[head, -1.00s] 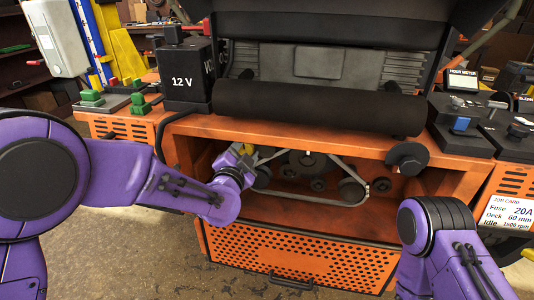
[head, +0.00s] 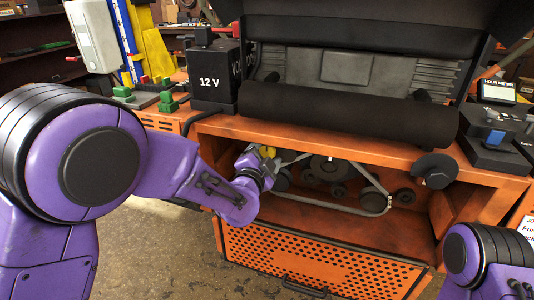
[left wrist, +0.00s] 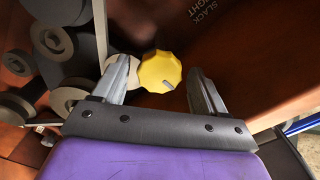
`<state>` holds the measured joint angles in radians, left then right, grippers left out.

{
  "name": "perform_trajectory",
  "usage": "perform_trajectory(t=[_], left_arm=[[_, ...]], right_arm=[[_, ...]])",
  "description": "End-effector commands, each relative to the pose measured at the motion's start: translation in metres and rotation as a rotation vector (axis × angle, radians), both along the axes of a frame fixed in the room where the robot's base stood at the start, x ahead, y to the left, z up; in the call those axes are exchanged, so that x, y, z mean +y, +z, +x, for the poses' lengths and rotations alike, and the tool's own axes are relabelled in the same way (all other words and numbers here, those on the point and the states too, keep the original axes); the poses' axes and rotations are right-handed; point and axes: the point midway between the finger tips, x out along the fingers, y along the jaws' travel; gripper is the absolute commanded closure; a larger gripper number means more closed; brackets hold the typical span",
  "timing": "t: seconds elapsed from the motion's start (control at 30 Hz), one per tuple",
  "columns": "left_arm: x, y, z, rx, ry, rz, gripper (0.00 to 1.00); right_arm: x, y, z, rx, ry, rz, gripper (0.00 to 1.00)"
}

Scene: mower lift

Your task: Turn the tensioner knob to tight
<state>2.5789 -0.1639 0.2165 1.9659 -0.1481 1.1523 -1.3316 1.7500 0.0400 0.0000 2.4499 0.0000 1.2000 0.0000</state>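The yellow tensioner knob (left wrist: 160,71) is between the two fingers of my left gripper (left wrist: 160,68) in the left wrist view. Dark gaps show on both sides of the knob, so the fingers are open around it. A grey mark on the knob points toward the lower right of that view. The words SLACK and TIGHT (left wrist: 205,14) are on the orange panel, partly cut off. In the head view the knob (head: 268,152) is a small yellow patch, mostly hidden by my left gripper (head: 262,159). My right gripper is out of view.
A belt (head: 377,203) runs around several grey pulleys (head: 326,168) right of my left gripper in the open orange bay. A black roller (head: 350,115) hangs above it. A perforated orange panel (head: 310,258) lies below. A 12 V box (head: 211,78) stands at the upper left.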

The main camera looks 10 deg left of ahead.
Motion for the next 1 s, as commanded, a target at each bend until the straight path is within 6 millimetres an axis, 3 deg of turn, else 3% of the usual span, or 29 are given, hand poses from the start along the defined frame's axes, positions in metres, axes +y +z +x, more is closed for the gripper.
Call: perform_trajectory(t=[0.27, 0.6, 0.7, 1.0], left_arm=[[-0.001, -0.001, -0.007, 0.0, -0.003, 0.001, 0.28], [0.011, -0.001, -0.082, -0.001, -0.002, 0.001, 0.28], [0.013, -0.001, -0.096, -0.001, -0.001, 0.0, 0.28], [0.014, 0.0, -0.104, 0.001, -0.001, -0.001, 0.28]], right_arm=[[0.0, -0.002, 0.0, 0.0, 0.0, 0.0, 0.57], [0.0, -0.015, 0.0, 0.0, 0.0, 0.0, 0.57], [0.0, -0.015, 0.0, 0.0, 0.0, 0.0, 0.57], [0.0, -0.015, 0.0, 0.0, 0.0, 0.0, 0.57]])
